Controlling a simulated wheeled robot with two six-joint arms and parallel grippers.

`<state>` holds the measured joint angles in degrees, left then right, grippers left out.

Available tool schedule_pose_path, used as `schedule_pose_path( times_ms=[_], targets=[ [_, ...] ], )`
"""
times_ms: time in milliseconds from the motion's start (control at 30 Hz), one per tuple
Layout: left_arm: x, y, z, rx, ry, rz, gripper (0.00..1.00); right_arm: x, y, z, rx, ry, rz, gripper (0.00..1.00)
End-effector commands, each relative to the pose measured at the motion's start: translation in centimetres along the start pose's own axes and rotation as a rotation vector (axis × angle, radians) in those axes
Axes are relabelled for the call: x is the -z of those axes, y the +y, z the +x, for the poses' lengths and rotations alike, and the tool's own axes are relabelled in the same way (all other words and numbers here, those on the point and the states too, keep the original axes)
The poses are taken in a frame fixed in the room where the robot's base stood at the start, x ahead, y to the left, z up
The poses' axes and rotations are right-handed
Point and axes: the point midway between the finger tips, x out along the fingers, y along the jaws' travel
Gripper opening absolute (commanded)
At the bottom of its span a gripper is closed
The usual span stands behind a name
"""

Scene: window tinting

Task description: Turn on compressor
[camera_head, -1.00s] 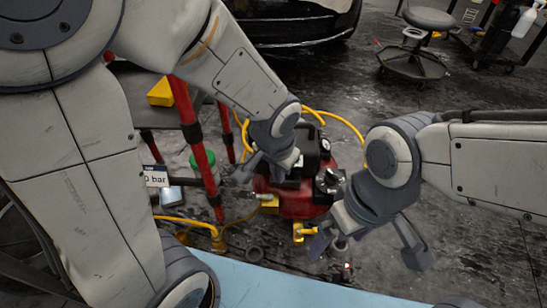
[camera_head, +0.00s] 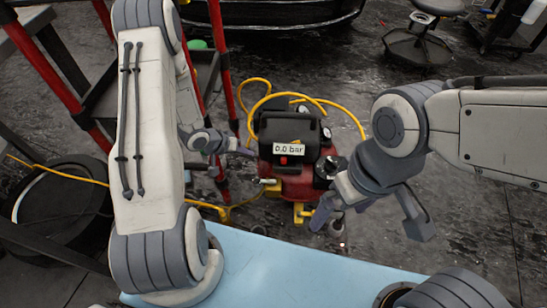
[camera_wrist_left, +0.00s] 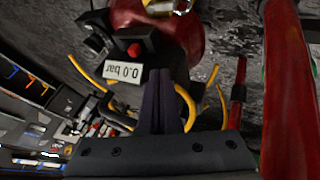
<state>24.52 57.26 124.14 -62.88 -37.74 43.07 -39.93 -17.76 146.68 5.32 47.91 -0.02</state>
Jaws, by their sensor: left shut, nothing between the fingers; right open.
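The red and black compressor (camera_head: 299,187) stands on the floor in the middle of the head view. A white label reading "0.0 bar" (camera_head: 290,149) shows against its black top, with a small red switch (camera_head: 283,160) just below. In the left wrist view the label (camera_wrist_left: 123,86) appears upside down, near the red switch (camera_wrist_left: 134,50). My left gripper (camera_head: 250,152) is shut and empty, just left of the compressor; its fingers (camera_wrist_left: 161,85) point towards the compressor. I cannot tell whether they touch it. My right gripper (camera_head: 370,217) is open and empty, at the compressor's front right.
A yellow hose (camera_head: 345,112) loops around the compressor. Red frame posts (camera_head: 222,70) stand close to my left arm. A light blue surface (camera_head: 290,271) lies in front. A black stool (camera_head: 418,46) stands at the back right, with open floor before it.

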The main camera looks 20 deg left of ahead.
Motion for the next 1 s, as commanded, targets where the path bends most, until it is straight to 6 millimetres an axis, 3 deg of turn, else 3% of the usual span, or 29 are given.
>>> schedule_pose_path(
  times_ms=[267, 700, 833, 1000],
  targets=[
    [-0.1, -0.1, 1.7, 0.001, -0.002, 0.002, 0.00, 0.0, 0.1, 0.8, 0.000, 0.000, 0.000, 1.00],
    [-0.2, -0.1, 10.8, 0.001, -0.002, 0.004, 0.00, -0.2, 0.3, 4.4, 0.000, 0.000, 0.000, 1.00],
    [-0.1, 2.0, 11.3, 0.000, -0.002, 0.006, 0.00, -0.3, 0.4, 4.8, 0.000, 0.000, 0.000, 1.00],
    [-0.1, 3.2, 11.8, 0.002, -0.001, 0.002, 0.00, -0.3, 0.4, 5.2, 0.000, 0.000, 0.000, 1.00]
  ],
)
